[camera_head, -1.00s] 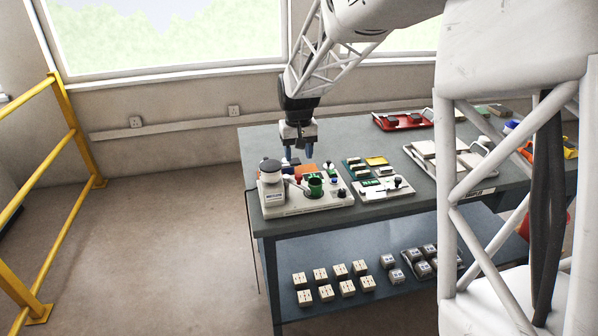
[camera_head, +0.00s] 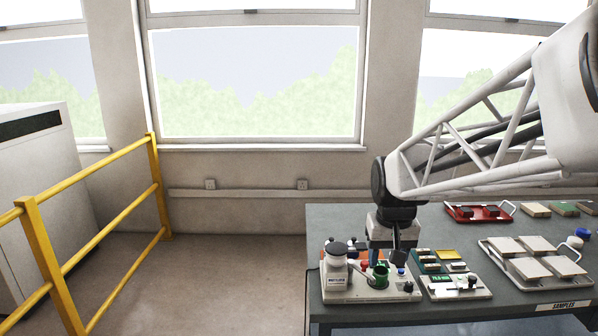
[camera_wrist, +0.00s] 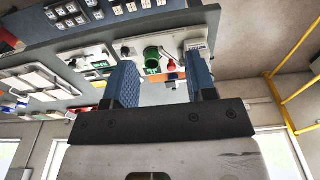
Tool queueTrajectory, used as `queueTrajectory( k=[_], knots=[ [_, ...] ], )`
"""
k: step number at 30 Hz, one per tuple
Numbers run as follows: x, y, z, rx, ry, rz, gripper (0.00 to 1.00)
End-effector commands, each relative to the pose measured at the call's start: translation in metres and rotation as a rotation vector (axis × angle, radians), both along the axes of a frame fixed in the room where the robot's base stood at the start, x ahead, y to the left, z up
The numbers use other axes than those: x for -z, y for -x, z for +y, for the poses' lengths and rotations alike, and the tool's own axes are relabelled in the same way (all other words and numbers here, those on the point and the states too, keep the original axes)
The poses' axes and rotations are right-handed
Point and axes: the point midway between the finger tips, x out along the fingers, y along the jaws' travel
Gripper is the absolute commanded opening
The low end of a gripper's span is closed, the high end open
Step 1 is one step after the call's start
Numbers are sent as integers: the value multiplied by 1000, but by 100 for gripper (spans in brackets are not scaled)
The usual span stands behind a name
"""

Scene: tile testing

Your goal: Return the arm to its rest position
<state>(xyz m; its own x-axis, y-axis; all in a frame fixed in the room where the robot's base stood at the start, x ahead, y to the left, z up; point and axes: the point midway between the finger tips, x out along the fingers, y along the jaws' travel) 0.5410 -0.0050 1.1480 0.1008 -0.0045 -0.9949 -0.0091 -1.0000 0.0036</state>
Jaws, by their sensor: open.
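My gripper (camera_head: 395,256) hangs pointing down just behind and above the white test station (camera_head: 372,294) at the left end of the table. In the wrist view, my gripper's two blue ridged fingers (camera_wrist: 163,75) stand apart with nothing held between them. The station's green cup (camera_wrist: 151,56) and small red and blue parts show beyond the fingers. In the head view, the gripper partly covers the back of the station. I cannot tell its exact height above the table.
The grey table (camera_head: 440,232) holds a small device (camera_head: 455,286), a red tray (camera_head: 470,214) and a tray of pale tiles (camera_head: 500,272). A yellow railing (camera_head: 100,178) stands to the left, with open floor (camera_head: 225,270) between it and the table.

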Motion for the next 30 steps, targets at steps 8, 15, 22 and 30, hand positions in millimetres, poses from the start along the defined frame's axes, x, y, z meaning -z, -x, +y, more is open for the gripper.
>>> queueTrajectory(
  k=[8, 15, 22, 30],
  knots=[
    [-11, 74, 0, 3, 1, -44, 51],
    [-9, 136, 1, 6, 2, -79, 51],
    [-1, 189, 1, 9, 3, -111, 51],
    [8, 222, 1, 11, 4, -130, 51]
  ],
)
